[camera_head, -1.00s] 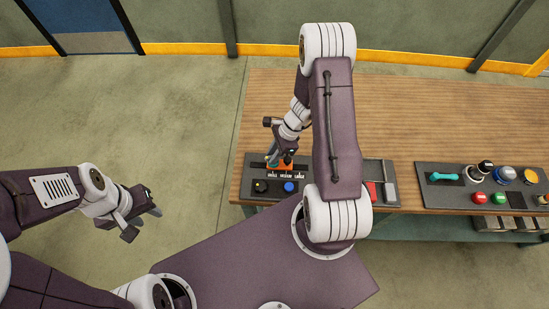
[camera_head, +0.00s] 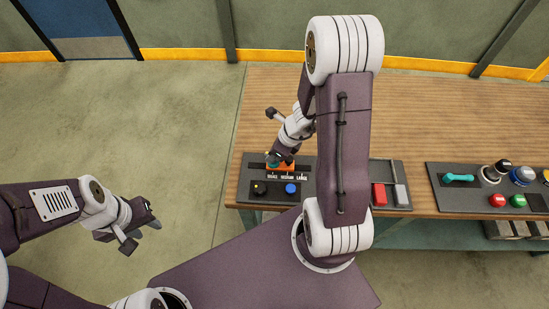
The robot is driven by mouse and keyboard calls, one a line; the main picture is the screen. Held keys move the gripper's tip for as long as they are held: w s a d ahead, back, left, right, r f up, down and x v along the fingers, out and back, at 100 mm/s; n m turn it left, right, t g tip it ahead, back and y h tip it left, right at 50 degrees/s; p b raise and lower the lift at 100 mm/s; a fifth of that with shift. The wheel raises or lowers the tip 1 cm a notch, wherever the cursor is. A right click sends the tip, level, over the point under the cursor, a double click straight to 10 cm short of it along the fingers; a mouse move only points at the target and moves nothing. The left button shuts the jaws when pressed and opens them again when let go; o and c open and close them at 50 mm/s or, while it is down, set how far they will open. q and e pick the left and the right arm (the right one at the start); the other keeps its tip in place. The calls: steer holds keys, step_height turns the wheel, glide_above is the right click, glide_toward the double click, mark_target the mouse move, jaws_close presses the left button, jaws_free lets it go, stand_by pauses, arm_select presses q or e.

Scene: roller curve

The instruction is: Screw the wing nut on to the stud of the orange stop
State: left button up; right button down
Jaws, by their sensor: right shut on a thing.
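The orange stop (camera_head: 288,168) sits on the dark panel (camera_head: 256,168) at the table's front left, above a row of white labels. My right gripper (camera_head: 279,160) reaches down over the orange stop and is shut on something. The gripper covers its own jaws, so the wing nut and the stud cannot be made out; a small teal bit shows at the fingertips. My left gripper (camera_head: 148,226) hangs out over the floor, left of the table and well away from the panel. Its fingers look apart and empty.
A black knob (camera_head: 259,188) and a blue button (camera_head: 291,189) sit just in front of the stop. A red block (camera_head: 379,194) lies right of my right arm. A second panel (camera_head: 437,182) with a teal handle (camera_head: 459,178) stands further right. The table's back is clear.

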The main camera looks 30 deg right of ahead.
steer(key=shift+w+a+r, duration=0.1)
steer(key=shift+a+r, duration=0.05)
steer(key=c, duration=1.5)
jaws_free()
steer(key=o, duration=0.4)
steer(key=shift+a, duration=0.15)
steer(key=shift+c, duration=0.2)
steer(key=shift+a, duration=0.25)
steer(key=shift+d, duration=0.1)
steer(key=shift+c, duration=0.7)
arm_select(q)
steer(key=shift+a, duration=0.15)
arm_select(e)
steer(key=shift+d, duration=0.25)
steer(key=shift+a+r+p, duration=0.1)
steer(key=shift+r+p, duration=0.3)
steer(key=shift+p, duration=0.1)
step_height(320, 180, up, 3)
steer(key=p, duration=0.2)
steer(key=shift+f+p, duration=0.1)
steer(key=shift+p, duration=0.2)
arm_select(q)
step_height(320, 180, up, 3)
steer(key=shift+r, duration=0.1)
arm_select(e)
steer(key=shift+f, duration=0.1)
